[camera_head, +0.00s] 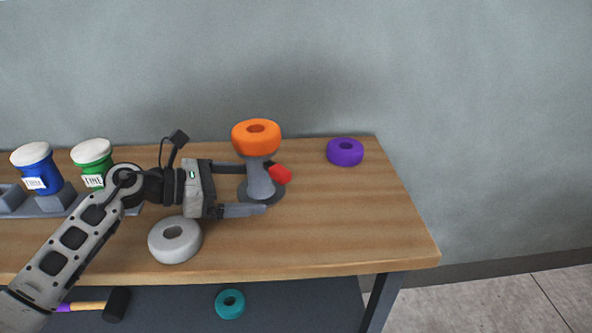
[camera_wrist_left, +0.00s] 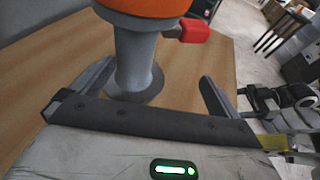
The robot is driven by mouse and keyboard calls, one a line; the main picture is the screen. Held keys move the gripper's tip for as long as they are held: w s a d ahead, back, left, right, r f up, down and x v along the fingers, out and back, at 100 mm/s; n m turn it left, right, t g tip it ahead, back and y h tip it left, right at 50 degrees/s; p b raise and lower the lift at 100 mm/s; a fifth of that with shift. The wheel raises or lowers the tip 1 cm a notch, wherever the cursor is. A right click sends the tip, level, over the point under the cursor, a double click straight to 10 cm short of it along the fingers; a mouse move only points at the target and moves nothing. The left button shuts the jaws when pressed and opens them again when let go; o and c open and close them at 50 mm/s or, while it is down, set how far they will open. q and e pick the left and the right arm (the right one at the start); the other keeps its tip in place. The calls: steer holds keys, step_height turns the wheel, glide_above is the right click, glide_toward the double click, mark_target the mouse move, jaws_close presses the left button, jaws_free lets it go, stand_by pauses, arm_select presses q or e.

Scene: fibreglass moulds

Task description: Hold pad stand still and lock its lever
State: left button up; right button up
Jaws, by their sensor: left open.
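The pad stand is a grey post (camera_head: 261,181) on a round base, upright on the wooden table, with an orange ring pad (camera_head: 256,137) on top. Its red lever (camera_head: 280,174) sticks out to the right below the pad. The left wrist view also shows the post (camera_wrist_left: 135,60) and the red lever (camera_wrist_left: 192,30). My left gripper (camera_head: 258,188) is open, coming from the left, with one finger on the far side of the post and one on the near side. I cannot tell whether either finger touches it.
A purple ring (camera_head: 345,152) lies at the table's back right and a white ring (camera_head: 175,240) at the front. Blue (camera_head: 38,170) and green (camera_head: 93,162) jars stand at the left. A teal ring (camera_head: 230,304) and a mallet (camera_head: 116,304) lie below.

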mark_target(265, 189)
arm_select(q)
steer(key=b+x, duration=0.1)
steer(key=x, duration=0.4)
steer(key=shift+s+a+f+b, duration=0.1)
steer(key=shift+b, duration=0.25)
steer(key=shift+w+d, duration=0.2)
steer(key=shift+d, duration=0.35)
arm_select(e)
steer(key=shift+f, duration=0.35)
